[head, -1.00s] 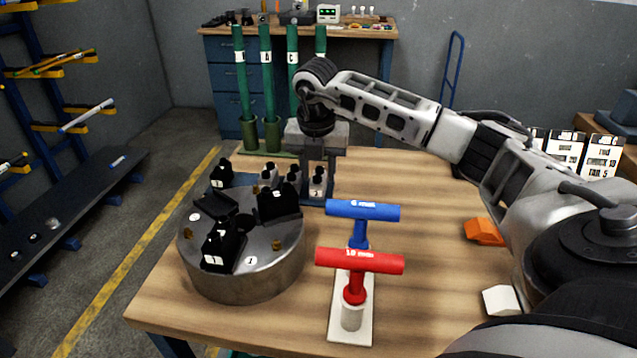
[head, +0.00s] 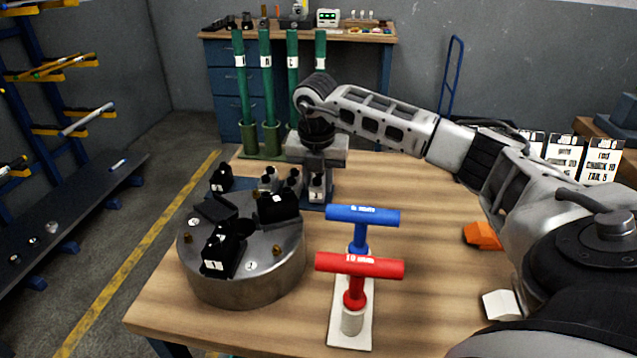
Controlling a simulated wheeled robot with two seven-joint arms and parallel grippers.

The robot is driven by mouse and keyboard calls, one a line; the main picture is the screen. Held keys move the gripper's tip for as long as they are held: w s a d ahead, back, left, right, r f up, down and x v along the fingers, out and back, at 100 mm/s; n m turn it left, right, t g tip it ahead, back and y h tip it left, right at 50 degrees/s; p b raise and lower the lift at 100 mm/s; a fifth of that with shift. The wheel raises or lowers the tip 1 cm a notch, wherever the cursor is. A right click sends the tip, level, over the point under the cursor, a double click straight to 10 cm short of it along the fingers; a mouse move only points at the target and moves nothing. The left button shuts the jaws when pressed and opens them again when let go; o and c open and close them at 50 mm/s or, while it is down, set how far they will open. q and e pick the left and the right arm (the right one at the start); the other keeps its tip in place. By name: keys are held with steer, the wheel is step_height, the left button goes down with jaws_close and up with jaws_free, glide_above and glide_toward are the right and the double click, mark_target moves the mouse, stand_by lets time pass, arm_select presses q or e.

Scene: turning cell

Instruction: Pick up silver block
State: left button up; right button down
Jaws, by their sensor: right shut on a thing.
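My right gripper (head: 318,178) points down over the blue tray (head: 313,207) at the back of the bench, with its fingers closed on a silver block (head: 317,188). This block has a dark top and a small mark on its front. It is upright and low at the tray; I cannot tell whether it still touches it. Another silver block (head: 268,178) stands to its left in the tray, with a further dark-topped block (head: 293,180) between them. My left gripper is not in view.
A round metal chuck (head: 245,285) with black jaws stands left of centre. A blue T-handle (head: 363,215) and a red T-handle (head: 360,265) stand upright in front. Green tubes (head: 268,90) rise behind the tray. An orange block (head: 482,235) lies right; the bench between is clear.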

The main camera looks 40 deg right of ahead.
steer(key=shift+r, duration=0.5)
steer(key=s+a+r+b, duration=0.2)
steer(key=s+r, duration=0.9)
steer(key=s, duration=0.2)
steer(key=shift+s+a+r, duration=0.3)
steer(key=shift+s+a, duration=0.05)
steer(key=shift+a, duration=0.05)
